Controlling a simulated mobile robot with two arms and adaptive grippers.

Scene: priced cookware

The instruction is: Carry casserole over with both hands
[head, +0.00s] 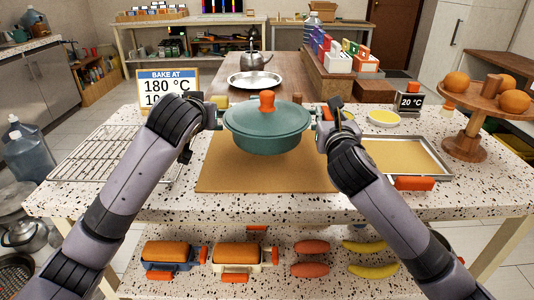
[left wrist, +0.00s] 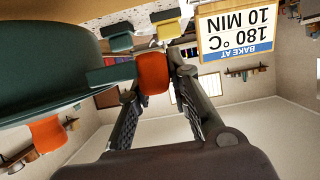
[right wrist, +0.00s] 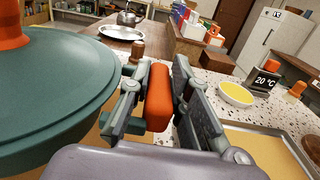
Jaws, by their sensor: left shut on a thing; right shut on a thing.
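The casserole (head: 266,133) is a teal lidded pot with an orange knob. In the head view it is held level above the tan board (head: 265,178) on the speckled counter, apart from it. My left gripper (head: 219,110) is shut on the pot's left handle, whose orange grip (left wrist: 153,73) shows between the fingers in the left wrist view. My right gripper (head: 318,113) is shut on the right handle, whose orange grip (right wrist: 158,97) shows between the fingers in the right wrist view. The lid (right wrist: 60,80) is on.
A wire rack (head: 95,152) lies left on the counter, near a baking sign (head: 167,86). A metal tray (head: 405,155), a yellow bowl (head: 384,118) and a wooden fruit stand (head: 466,130) are at right. A silver plate (head: 254,81) and kettle (head: 254,58) stand behind on a wooden table.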

